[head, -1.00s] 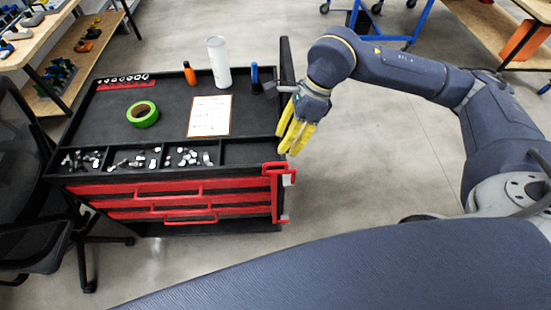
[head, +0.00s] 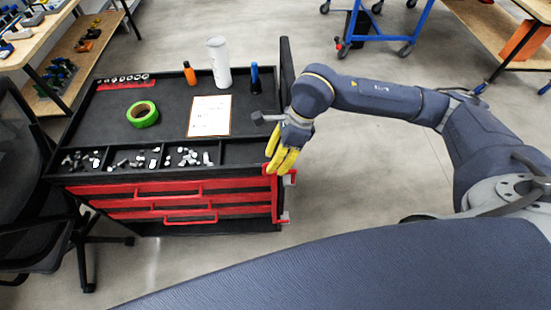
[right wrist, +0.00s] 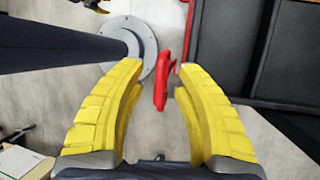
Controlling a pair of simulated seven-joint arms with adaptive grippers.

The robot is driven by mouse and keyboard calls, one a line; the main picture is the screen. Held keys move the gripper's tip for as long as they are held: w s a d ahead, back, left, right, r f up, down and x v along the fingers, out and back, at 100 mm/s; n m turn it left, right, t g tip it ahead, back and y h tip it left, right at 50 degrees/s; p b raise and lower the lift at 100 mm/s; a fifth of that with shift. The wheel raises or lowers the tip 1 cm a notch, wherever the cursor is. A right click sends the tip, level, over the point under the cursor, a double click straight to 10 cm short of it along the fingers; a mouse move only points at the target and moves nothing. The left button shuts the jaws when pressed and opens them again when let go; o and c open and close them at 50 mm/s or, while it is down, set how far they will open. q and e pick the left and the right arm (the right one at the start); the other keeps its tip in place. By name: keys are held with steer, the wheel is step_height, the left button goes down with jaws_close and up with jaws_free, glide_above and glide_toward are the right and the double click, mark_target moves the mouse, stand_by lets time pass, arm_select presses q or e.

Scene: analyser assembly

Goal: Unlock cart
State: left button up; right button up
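The cart (head: 102,122) is black with red drawers and stands left of centre in the head view. A red vertical lock bar (head: 275,207) runs down its front right corner. My right gripper (head: 276,168) has yellow fingers and is at the top of this bar, partly hiding it. In the right wrist view the fingers (right wrist: 160,70) are open, and a red piece of the lock bar (right wrist: 162,82) shows between them, nearer the right finger. I cannot tell whether a finger touches it. My left gripper is not in view.
On the cart top lie green tape (head: 142,114), a paper sheet (head: 209,116), a white bottle (head: 219,62) and small parts in trays. A black chair (head: 20,165) stands close on the left. The floor (head: 370,170) right of the cart is clear.

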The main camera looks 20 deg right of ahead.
steer(key=shift+c, duration=0.4)
jaws_close()
